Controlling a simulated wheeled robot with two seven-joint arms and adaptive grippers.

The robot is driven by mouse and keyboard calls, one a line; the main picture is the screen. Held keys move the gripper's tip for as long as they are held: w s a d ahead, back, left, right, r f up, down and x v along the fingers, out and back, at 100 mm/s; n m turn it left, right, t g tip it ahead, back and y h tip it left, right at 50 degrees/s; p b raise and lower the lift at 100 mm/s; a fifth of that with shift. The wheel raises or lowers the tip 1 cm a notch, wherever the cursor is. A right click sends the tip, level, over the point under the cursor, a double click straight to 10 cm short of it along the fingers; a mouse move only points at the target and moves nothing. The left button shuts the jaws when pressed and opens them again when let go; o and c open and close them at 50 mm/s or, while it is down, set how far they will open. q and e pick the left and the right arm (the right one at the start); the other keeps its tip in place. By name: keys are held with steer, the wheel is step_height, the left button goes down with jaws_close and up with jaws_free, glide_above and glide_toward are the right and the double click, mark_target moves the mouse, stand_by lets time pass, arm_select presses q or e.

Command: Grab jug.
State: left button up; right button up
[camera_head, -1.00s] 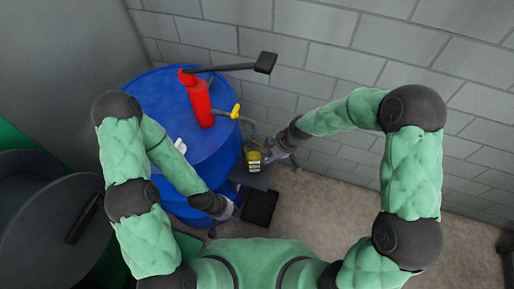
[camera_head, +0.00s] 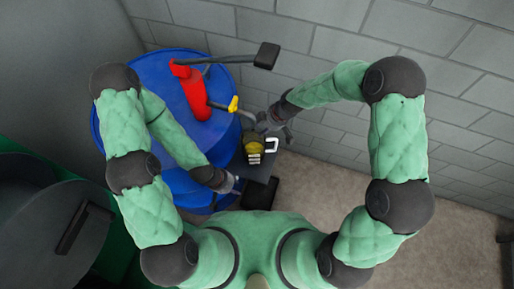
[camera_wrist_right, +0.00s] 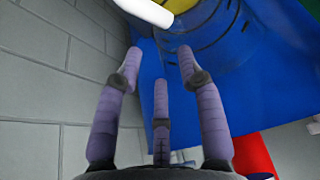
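A yellow-olive object (camera_head: 253,145) with pale stripes stands on a dark stand beside the blue drum, with a white C-shaped piece (camera_head: 271,143) at its right side. These may be the jug and its handle, but I cannot tell for sure. My right gripper (camera_head: 272,123) is just above them in the head view. In the right wrist view its fingers (camera_wrist_right: 160,65) are spread and hold nothing, and a white bar (camera_wrist_right: 147,11) shows beyond the tips. My left gripper (camera_head: 237,187) is low by the drum's right edge, its fingers too small to read.
The blue drum (camera_head: 160,85) carries a red bottle-like object (camera_head: 196,93) with a yellow piece (camera_head: 233,104) and a dark lever (camera_head: 266,56). A dark flat plate (camera_head: 260,193) is near my left gripper. A grey brick wall (camera_head: 330,40) closes the far side. The floor at right is clear.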

steer(key=x, duration=0.1)
steer(key=b+x, duration=0.1)
steer(key=x, duration=0.3)
steer(key=shift+s+d+f, duration=0.1)
steer(key=shift+d, duration=0.25)
